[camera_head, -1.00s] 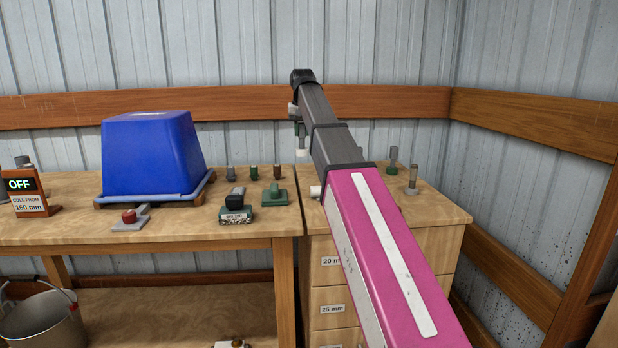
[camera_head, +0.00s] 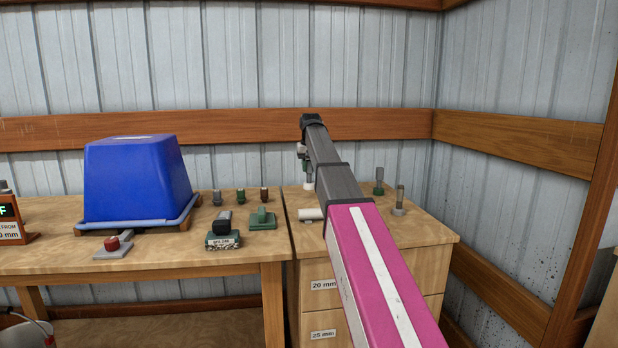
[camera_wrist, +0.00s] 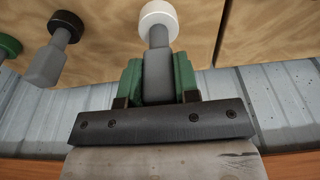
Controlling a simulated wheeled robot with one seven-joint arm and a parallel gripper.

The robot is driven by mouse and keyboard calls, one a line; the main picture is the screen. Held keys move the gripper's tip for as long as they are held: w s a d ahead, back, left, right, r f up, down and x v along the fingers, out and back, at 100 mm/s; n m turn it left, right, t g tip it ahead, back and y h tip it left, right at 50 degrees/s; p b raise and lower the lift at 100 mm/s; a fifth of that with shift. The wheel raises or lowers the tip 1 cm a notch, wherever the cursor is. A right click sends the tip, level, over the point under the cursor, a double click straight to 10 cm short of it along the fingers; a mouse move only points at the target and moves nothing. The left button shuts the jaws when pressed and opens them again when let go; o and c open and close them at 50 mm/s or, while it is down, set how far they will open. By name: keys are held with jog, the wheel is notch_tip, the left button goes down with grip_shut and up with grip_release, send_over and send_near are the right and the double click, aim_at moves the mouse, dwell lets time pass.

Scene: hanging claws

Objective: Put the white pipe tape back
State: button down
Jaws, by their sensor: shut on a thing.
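My gripper (camera_wrist: 158,80) is shut on the grey shank of a piece with a white round disc at its end, which I take as the white pipe tape (camera_wrist: 158,14). In the head view the white disc (camera_head: 308,185) hangs below the jaws near the back left of the drawer cabinet top. I cannot tell whether it touches the wood. Two similar pieces, one with a green base (camera_head: 379,190) and one with a grey base (camera_head: 398,211), stand upright at the cabinet's right. My arm hides part of the cabinet top.
A white cylinder (camera_head: 312,214) lies on the cabinet top (camera_head: 420,226), in front of the held piece. A blue tub (camera_head: 138,182) is farther left. The wall is close behind.

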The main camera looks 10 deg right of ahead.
aim_at(309, 173)
jog(key=shift+f, duration=2)
jog(key=c, duration=0.8)
grip_release()
jog(key=shift+f, duration=0.1)
jog(key=shift+c, duration=0.2)
notch_tip(309, 173, up, 12)
jog(key=s, duration=0.1)
jog(key=shift+s, duration=0.4)
